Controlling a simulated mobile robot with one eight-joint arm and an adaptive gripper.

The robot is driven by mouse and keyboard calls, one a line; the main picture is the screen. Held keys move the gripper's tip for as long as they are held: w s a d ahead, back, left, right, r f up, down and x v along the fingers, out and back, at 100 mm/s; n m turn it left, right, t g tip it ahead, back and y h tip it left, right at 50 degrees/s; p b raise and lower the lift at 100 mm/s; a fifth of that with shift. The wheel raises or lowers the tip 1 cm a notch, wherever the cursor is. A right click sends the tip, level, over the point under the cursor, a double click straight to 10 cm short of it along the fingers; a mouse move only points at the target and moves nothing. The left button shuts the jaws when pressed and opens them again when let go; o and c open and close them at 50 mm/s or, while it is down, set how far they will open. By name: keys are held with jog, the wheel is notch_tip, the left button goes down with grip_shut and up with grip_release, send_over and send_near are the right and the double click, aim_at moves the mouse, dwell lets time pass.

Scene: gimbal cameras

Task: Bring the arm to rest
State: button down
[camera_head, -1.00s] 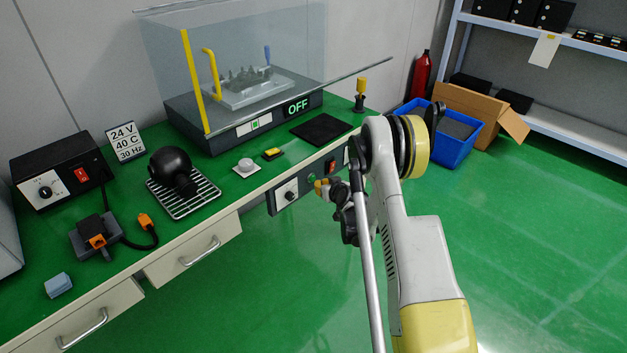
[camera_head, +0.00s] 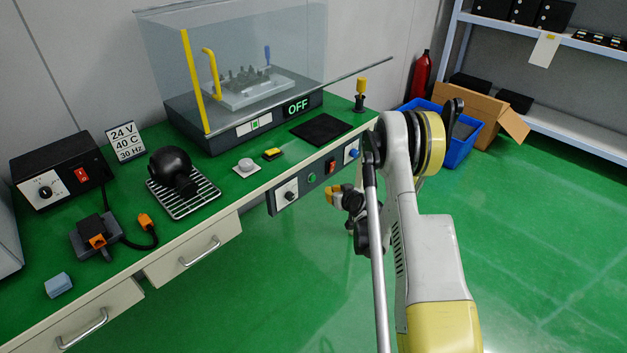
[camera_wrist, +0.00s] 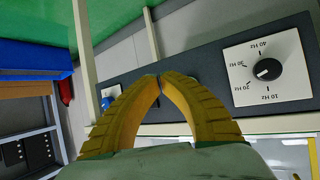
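My arm stands in front of the bench's right end in the head view, with its white and yellow links raised and bent. My gripper (camera_head: 333,193) is near the bench's front control panel (camera_head: 322,174), apart from it and partly hidden by my arm. In the wrist view, the two yellow fingers of my gripper (camera_wrist: 160,78) curve together and their tips meet, with nothing seen between them. Behind the fingers the dark panel shows with a black frequency knob (camera_wrist: 267,69) on a white dial plate to the right.
The green bench (camera_head: 215,185) carries a clear-covered machine reading OFF (camera_head: 299,106), a black power box (camera_head: 62,170), and a black round device on a wire rack (camera_head: 205,197). A blue bin (camera_head: 461,151) and open carton (camera_head: 512,122) stand behind my arm. Green floor is free at right.

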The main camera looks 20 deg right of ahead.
dwell(0.5)
jog(key=s+a+r+g+y, duration=0.15)
jog(key=a+r, duration=0.35)
jog(key=r, duration=0.5)
jog(key=s+a+r, duration=0.2)
jog(key=a+r, duration=0.4)
jog(key=r, duration=0.3)
jog(key=s+a+r+n+g, duration=0.1)
jog(key=s+a+r+g, duration=0.1)
jog(key=s+a+r, duration=0.65)
jog(key=s+a+r+g, duration=0.1)
jog(key=s+a, duration=0.1)
jog(key=s, duration=1)
jog(key=s+a, duration=0.2)
jog(key=s, duration=1)
jog(key=shift+r+g+h, duration=0.35)
jog(key=shift+r, duration=0.05)
jog(key=shift+a, duration=0.1)
